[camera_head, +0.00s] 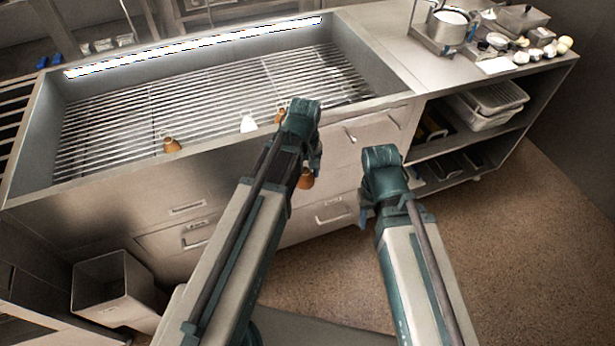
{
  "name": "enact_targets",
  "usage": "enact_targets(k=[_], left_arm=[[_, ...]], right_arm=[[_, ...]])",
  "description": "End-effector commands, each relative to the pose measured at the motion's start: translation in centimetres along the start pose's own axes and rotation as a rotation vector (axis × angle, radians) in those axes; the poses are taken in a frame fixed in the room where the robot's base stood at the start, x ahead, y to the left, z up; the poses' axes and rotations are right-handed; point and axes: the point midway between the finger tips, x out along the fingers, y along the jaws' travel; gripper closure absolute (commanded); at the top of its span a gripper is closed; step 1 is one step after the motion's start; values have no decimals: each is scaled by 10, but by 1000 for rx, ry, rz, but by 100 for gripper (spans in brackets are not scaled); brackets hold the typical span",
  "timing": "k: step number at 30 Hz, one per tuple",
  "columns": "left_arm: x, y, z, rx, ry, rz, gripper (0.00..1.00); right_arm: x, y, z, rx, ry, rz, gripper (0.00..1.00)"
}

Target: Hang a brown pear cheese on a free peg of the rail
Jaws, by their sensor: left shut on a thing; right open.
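A brown pear cheese (306,180) is at the tip of my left gripper (312,164), which is shut on it in front of the basin's front wall. My arm hides part of the grip. Another brown pear cheese (172,145) is at the basin's front edge, on the left. A white pear cheese (248,123) is further right, and a third brown one (281,115) is partly hidden behind my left arm. My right gripper (364,212) is open and empty, in front of the cabinet. I cannot make out a rail or its pegs clearly.
A steel basin (365,55) with a slatted grate fills the counter. A pot (447,32) and several small items stand on the right counter, above shelves with trays (490,105). A bin (110,285) stands at lower left. The floor (500,240) on the right is clear.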

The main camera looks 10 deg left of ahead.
Motion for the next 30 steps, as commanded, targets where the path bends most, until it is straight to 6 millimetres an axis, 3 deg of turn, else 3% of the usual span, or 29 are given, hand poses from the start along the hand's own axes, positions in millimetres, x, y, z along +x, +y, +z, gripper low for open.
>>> enact_targets(k=[30], left_arm=[[7,0,-56,-1,0,0,96]], right_arm=[[7,-1,0,0,0,0,50]])
